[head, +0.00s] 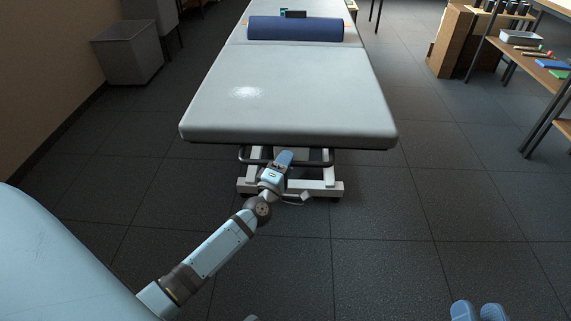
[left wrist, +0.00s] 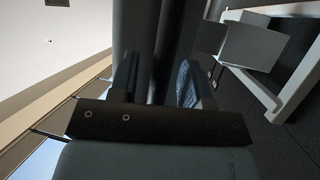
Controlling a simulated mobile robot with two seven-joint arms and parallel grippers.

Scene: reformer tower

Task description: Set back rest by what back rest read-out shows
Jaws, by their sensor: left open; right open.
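A grey padded couch (head: 290,95) stands ahead, its top looking flat. I cannot tell where its back rest section begins. A small dark device (head: 293,13) sits at the far end behind the blue bolster; I cannot tell whether it is the read-out, and no figures are legible. A dark bar (head: 250,160) runs under the couch's near end. My left gripper (head: 285,156) is at this bar. In the left wrist view its open fingers (left wrist: 158,75) stand on either side of a dark bar (left wrist: 172,35); contact is unclear. My right gripper (head: 480,312) is open and empty at the bottom right.
A blue bolster (head: 295,28) lies across the couch. The couch's white base frame (head: 325,188) stands on dark floor tiles. A grey bin (head: 128,55) is at the left wall. Cardboard boxes (head: 450,40) and a table with tools (head: 535,60) stand right. Floor beside the couch is clear.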

